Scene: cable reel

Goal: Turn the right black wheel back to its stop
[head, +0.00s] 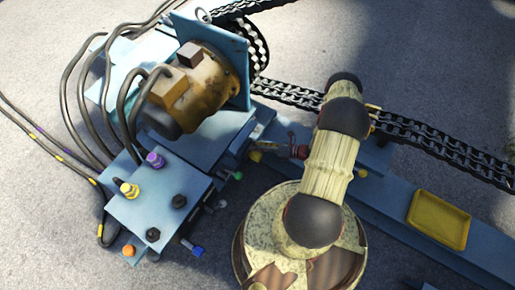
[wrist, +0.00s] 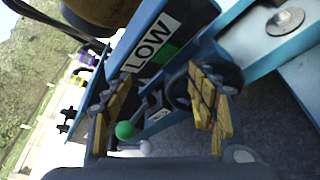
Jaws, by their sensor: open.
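In the wrist view my gripper (wrist: 160,76) is open, its two yellow-padded fingers spread apart. A dark, round wheel-like part (wrist: 178,90) shows between them, close to the right finger, which partly covers it. I cannot tell whether they touch, or whether this is the right black wheel. A green ball knob (wrist: 124,130) shows low between the fingers. In the head view two black knobs (head: 179,201) (head: 153,234) sit on top of the blue box (head: 130,213). My gripper's fingers are not clear there, as my arm blocks much of that area.
A blue beam with a "LOW" label (wrist: 152,42) crosses close beyond my gripper. In the head view a rusty yellow motor (head: 205,90) with cables stands at the back, a chain (head: 430,138) runs right, and a yellow tray (head: 439,220) lies at right. Open floor surrounds the machine.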

